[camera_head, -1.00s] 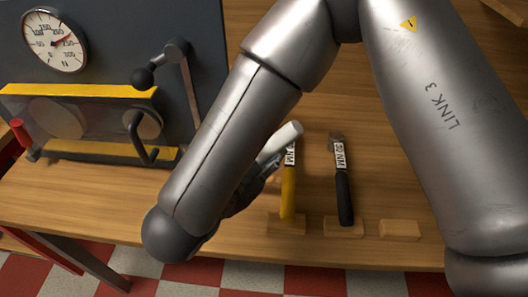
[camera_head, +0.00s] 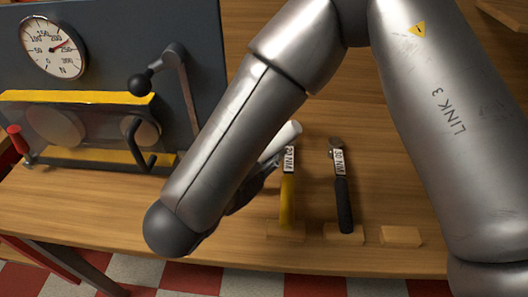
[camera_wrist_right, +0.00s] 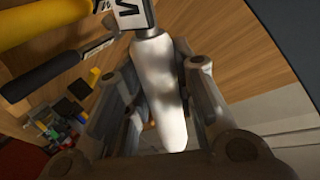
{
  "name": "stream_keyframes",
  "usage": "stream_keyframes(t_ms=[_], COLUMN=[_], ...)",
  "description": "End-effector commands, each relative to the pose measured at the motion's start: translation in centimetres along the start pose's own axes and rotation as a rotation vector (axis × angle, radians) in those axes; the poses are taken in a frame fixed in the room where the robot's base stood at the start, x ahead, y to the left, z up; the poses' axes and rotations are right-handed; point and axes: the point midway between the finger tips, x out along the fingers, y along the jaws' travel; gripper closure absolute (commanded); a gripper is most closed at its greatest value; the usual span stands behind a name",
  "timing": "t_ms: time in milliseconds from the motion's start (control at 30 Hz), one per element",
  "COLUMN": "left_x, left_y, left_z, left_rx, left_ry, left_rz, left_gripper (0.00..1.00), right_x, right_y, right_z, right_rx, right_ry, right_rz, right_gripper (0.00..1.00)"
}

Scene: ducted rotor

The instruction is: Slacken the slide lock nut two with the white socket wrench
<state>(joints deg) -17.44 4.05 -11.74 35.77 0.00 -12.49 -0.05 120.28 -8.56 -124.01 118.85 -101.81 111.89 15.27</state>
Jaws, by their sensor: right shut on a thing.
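In the wrist view the white socket wrench (camera_wrist_right: 157,85) lies between the fingers of my right gripper (camera_wrist_right: 160,95), which is shut on its handle. In the head view its white end (camera_head: 284,138) sticks out beside my right arm, above the yellow wrench. Most of my right gripper (camera_head: 262,172) is hidden behind the forearm there. The rig (camera_head: 95,120) with a dial and yellow-edged guard stands at the left. I cannot make out slide lock nut two. My left gripper is not in view.
A yellow-handled wrench (camera_head: 287,198) and a black-handled wrench (camera_head: 343,205) rest on wooden blocks on the bench. An empty-looking wooden block (camera_head: 401,236) lies to their right. A black crank handle (camera_head: 143,85) and a red handle (camera_head: 19,140) stick out at the rig.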

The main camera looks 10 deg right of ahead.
Motion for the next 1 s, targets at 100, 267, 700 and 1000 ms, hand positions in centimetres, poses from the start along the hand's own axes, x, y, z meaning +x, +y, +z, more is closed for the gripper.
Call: stream_keyframes(t_ms=[100,267,700,1000], left_x=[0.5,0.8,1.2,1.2], left_y=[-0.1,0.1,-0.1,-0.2], left_z=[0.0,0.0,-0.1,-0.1], left_rx=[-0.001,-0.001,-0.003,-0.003], left_ry=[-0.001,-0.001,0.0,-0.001], left_rz=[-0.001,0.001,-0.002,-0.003], left_gripper=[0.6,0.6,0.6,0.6], right_x=[-0.7,-1.8,-4.1,-4.1], right_y=[0.5,1.1,2.4,2.4], right_z=[0.2,0.1,0.0,0.0], right_rx=[0.001,-0.001,0.001,0.001], right_ry=[0.0,0.0,0.001,0.001], right_rz=[-0.003,-0.004,-0.003,-0.002], right_gripper=[1.0,1.0,1.0,1.0])
